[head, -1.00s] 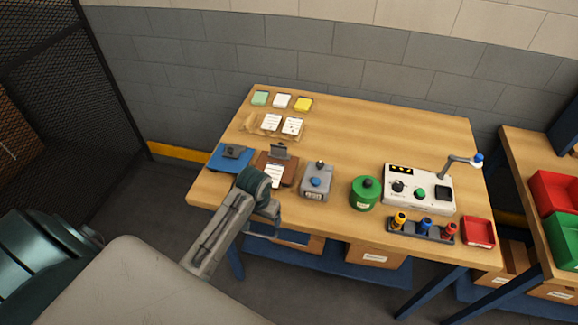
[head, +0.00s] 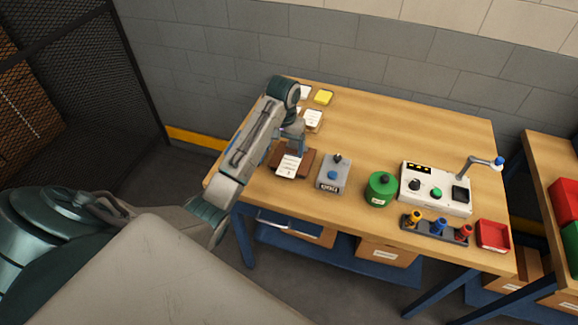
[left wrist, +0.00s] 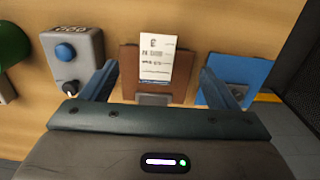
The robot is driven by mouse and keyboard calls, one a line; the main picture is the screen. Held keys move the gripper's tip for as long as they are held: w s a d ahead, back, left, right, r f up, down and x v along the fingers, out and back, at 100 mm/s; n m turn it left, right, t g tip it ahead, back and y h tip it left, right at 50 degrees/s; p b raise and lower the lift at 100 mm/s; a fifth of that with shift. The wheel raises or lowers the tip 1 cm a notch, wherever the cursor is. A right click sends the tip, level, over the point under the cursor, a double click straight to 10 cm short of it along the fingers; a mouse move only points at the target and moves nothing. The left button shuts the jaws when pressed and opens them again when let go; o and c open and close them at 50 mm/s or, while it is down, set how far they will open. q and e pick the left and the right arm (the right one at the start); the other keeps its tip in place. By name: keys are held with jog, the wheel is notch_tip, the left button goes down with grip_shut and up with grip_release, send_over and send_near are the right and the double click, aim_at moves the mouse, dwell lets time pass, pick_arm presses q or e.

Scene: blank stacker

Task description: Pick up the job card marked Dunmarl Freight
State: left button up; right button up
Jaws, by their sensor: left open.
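Several white cards show, but their print is too small to read, so I cannot tell which is marked Dunmarl Freight. One card (head: 289,166) lies on a brown clipboard (head: 307,163); this card (left wrist: 155,60) and the board (left wrist: 128,60) also show in the left wrist view. Another card (head: 313,118) lies farther back on the table, with one beside it mostly hidden by my arm. My left gripper (head: 294,142) is open and empty over the clip end of the board. In the left wrist view its fingers (left wrist: 158,72) are spread either side of the board.
A grey device with a blue knob (head: 332,174) and a green canister (head: 381,188) stand right of the clipboard. A blue board (left wrist: 245,75) lies on its other side. A yellow pad (head: 323,97) lies at the back. The table's back right (head: 420,125) is clear.

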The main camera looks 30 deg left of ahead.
aim_at(285, 175)
pick_arm(q)
notch_tip(285, 175, down, 5)
jog(key=shift+d+r+b, duration=0.15)
jog(key=shift+b, duration=0.65)
jog(key=f+p, duration=0.2)
jog(key=f, duration=0.1)
jog(key=f+p, duration=0.1)
jog(key=shift+s+d+f, duration=0.1)
jog(key=shift+s+f, duration=0.1)
jog(key=shift+s, duration=0.1)
jog(key=shift+w+f, duration=0.1)
jog(key=shift+f, duration=0.45)
jog(key=shift+f, duration=0.2)
jog(key=c, duration=1.1)
